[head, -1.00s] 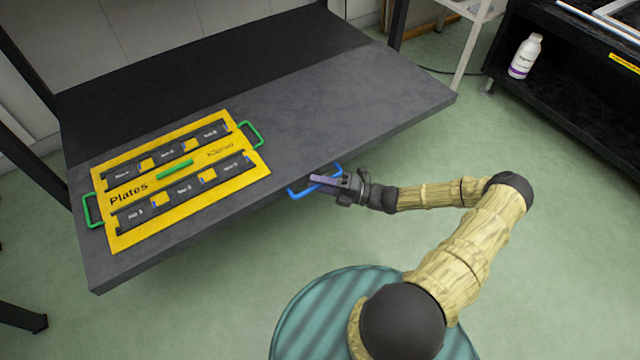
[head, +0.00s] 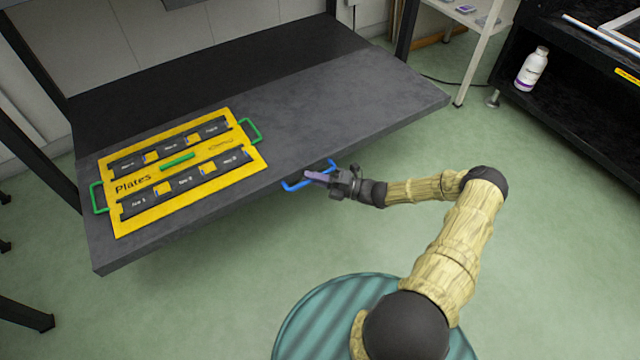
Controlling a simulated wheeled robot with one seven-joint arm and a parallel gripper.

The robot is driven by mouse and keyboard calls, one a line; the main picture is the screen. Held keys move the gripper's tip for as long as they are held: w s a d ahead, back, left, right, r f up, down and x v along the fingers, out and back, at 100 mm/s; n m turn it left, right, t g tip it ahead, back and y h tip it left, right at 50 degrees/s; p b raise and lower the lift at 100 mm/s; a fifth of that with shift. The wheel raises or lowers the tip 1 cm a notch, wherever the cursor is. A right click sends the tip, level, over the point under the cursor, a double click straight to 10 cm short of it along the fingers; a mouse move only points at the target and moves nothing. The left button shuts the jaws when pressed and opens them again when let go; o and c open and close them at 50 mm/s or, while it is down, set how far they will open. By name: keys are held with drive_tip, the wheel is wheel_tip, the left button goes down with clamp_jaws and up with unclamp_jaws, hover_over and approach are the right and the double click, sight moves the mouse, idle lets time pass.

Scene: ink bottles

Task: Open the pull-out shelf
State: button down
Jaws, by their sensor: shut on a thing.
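The pull-out shelf (head: 330,125) is a dark grey board that sticks out from a black-framed rack, its front edge over the green floor. A blue handle (head: 292,186) is fixed to its front edge, near the middle. My gripper (head: 312,176) is at the handle, reaching in from the right, and is shut on it. The fingers cover part of the handle's bar.
A yellow "Plates" tray (head: 230,172) with green handles lies on the left of the shelf. A white bottle (head: 532,68) stands on a black unit at the right. A white stand (head: 480,50) is behind. The floor in front of the shelf is clear.

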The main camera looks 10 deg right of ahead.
drive_tip(key=shift+w, duration=0.15)
drive_tip(key=c, duration=1.5)
unclamp_jaws()
drive_tip(key=shift+o, duration=0.2)
drive_tip(key=p+v, duration=0.5)
drive_tip(key=v, duration=1.2)
drive_tip(key=shift+s, duration=0.2)
drive_tip(key=shift+d, duration=0.15)
